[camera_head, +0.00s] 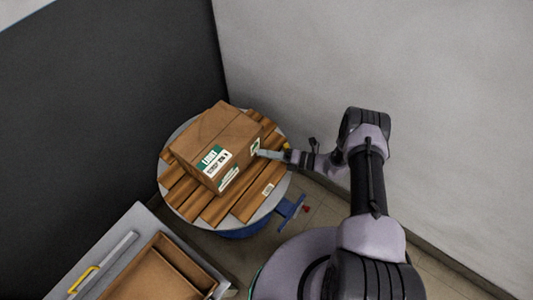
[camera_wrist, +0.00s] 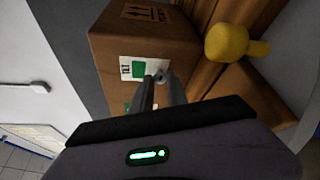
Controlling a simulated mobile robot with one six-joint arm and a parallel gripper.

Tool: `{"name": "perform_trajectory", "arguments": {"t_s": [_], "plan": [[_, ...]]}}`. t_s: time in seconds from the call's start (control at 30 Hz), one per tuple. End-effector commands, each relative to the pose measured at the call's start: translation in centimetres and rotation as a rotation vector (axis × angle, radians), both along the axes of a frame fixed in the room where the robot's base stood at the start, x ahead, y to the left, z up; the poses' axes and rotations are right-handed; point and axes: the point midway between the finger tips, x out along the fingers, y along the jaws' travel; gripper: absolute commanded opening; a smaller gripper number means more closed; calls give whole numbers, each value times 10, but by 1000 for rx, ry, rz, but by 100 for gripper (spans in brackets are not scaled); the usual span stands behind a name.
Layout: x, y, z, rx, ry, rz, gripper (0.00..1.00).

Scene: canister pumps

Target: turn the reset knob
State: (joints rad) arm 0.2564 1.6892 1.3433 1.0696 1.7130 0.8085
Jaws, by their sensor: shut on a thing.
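No part is clearly marked as the reset knob. A yellow rounded piece with a short stub (camera_wrist: 226,43) shows in the wrist view, on or over the wooden slats beside the cardboard box; I cannot tell if it is the knob. My gripper (camera_wrist: 161,80) has its two grey fingers close together in front of the box's labelled side, left of and apart from the yellow piece. A small grey round thing shows between the fingertips, too small to make out. In the head view my gripper (camera_head: 261,154) reaches in from the right, at the box's right side.
The cardboard box (camera_head: 217,130) sits on wooden slats (camera_head: 218,212) on a round grey top (camera_head: 168,192) with a blue body below. A small red part (camera_head: 306,208) is at its lower right. A grey cart with a brown tray (camera_head: 150,268) stands lower left. Walls close the back.

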Motion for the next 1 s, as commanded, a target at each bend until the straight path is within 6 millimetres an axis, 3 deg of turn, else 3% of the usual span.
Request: {"name": "perform_trajectory", "arguments": {"t_s": [0.73,0.77,0.83,0.87,1.0], "plan": [[0,0,-1,48,61,-1,0],[0,0,-1,48,61,-1,23],[0,0,-1,48,61,-1,36],[0,0,-1,48,60,-1,41],[0,0,-1,48,60,-1,41]]}}
